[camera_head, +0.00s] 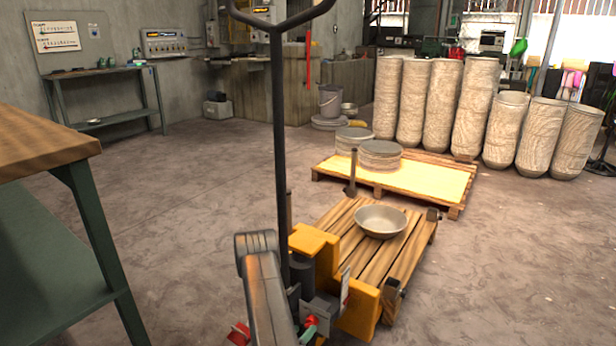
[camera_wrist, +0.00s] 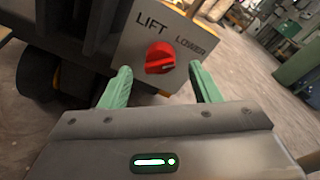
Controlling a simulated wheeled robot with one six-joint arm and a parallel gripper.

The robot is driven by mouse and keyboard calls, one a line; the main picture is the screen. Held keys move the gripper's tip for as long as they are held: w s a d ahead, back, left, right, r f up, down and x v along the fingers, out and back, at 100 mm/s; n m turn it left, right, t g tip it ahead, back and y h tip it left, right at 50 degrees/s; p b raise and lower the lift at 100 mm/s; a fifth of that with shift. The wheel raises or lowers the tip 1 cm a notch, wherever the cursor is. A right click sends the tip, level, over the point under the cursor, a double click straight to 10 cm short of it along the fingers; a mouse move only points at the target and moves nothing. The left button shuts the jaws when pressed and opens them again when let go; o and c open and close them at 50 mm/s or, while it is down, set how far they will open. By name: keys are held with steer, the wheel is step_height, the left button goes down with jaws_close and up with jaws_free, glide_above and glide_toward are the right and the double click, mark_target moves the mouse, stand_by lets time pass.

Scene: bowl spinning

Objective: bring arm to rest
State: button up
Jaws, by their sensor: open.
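In the wrist view my gripper (camera_wrist: 160,69) is open, with its two green fingers apart. A red knob (camera_wrist: 160,57) on a grey panel (camera_wrist: 137,38) marked LIFT and LOWER shows between and just beyond the fingertips. No clear contact shows, and the depth gap is hard to judge. In the head view my grey arm (camera_head: 262,290) reaches down beside a yellow pallet jack (camera_head: 362,308). My gripper there is small and partly hidden by the arm and the jack.
A metal bowl (camera_head: 381,222) sits on a wooden pallet (camera_head: 350,246) at the jack. Behind it, a yellow-topped pallet (camera_head: 430,183) carries round stacks (camera_head: 380,155). A workbench (camera_head: 40,143) stands close at left. Tall bowl stacks (camera_head: 474,105) line the back right. Floor between bench and jack is clear.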

mark_target(307, 326)
steer(key=p+v, duration=0.3)
steer(key=v, duration=0.7)
steer(key=b+x, duration=0.5)
steer(key=x, duration=0.8)
steer(key=shift+w+d+f, duration=0.15)
steer(key=shift+w+d, duration=0.1)
steer(key=shift+a+n+p, duration=0.15)
steer(key=shift+n+p, duration=0.3)
steer(key=shift+n, duration=0.25)
steer(key=n+h+p, duration=0.1)
steer(key=n, duration=0.4)
steer(key=n+h, duration=0.1)
steer(key=n, duration=0.3)
steer(key=shift+a+n+p, duration=0.1)
steer(key=shift+n+p, duration=0.2)
steer(key=shift+w+f+n, duration=0.1)
steer(key=shift+n, duration=1.5)
